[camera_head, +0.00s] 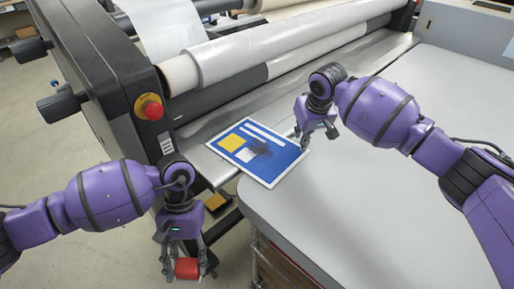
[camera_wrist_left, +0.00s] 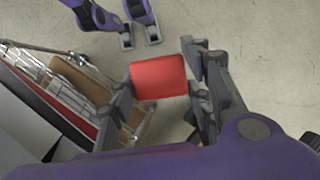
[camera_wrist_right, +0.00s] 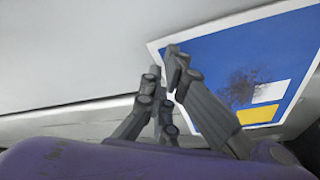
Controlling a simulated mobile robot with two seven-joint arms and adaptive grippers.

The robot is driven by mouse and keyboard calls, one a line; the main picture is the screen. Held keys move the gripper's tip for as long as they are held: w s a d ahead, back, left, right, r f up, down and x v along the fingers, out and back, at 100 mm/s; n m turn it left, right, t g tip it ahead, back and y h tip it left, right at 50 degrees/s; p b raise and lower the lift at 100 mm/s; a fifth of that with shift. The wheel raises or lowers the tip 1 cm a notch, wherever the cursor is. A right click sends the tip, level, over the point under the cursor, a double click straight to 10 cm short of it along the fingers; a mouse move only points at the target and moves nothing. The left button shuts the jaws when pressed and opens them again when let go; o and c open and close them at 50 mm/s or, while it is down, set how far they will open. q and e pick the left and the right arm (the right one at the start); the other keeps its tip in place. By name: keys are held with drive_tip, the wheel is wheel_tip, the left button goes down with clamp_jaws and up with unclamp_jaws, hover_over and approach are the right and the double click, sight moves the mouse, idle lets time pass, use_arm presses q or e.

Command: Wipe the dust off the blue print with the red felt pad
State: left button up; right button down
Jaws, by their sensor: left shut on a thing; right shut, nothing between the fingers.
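The blue print (camera_head: 257,150) lies across the laminator's front edge and the grey table, with a white border, a yellow block and a white block. A dark dust patch (camera_wrist_right: 238,88) shows on its blue area. My left gripper (camera_head: 187,270) is shut on the red felt pad (camera_wrist_left: 158,77), held out over the floor, left of the table's near edge and away from the print. My right gripper (camera_head: 305,143) is shut and empty at the print's right corner; in the right wrist view its fingers (camera_wrist_right: 172,62) overlap the print's edge. I cannot tell whether they touch it.
The laminator (camera_head: 115,75) with its rollers and a red stop button (camera_head: 152,109) stands behind the print. The grey table (camera_head: 350,215) is bare to the right. A shelf with boxes (camera_head: 272,262) is under the table's near left edge.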

use_arm(q)
drive_tip(key=shift+f, duration=0.1)
use_arm(e)
drive_tip(key=shift+f, duration=0.3)
idle(0.5)
drive_tip(key=shift+r, duration=0.1)
